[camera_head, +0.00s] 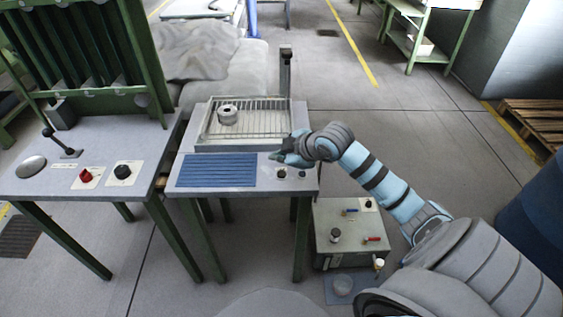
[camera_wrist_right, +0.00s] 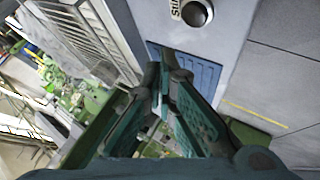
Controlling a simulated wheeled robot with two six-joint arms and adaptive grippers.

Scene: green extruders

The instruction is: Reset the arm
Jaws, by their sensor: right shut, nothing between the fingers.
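My right arm (camera_head: 385,188) reaches in from the lower right in the head view. My right gripper (camera_head: 283,155) is over the right part of the small grey table (camera_head: 270,165), beside the blue ribbed mat (camera_head: 217,170). In the right wrist view, the fingers of my right gripper (camera_wrist_right: 160,85) are together with nothing between them. Part of the blue mat (camera_wrist_right: 190,68) shows beyond them. My left gripper does not show in either view.
A wire-rack tray (camera_head: 243,143) holding a round metal part (camera_head: 228,115) sits at the table's back. A left table (camera_head: 40,180) bears a lever, a red knob and a black knob. A control box (camera_head: 348,230) stands on the floor below my arm. Open floor lies behind.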

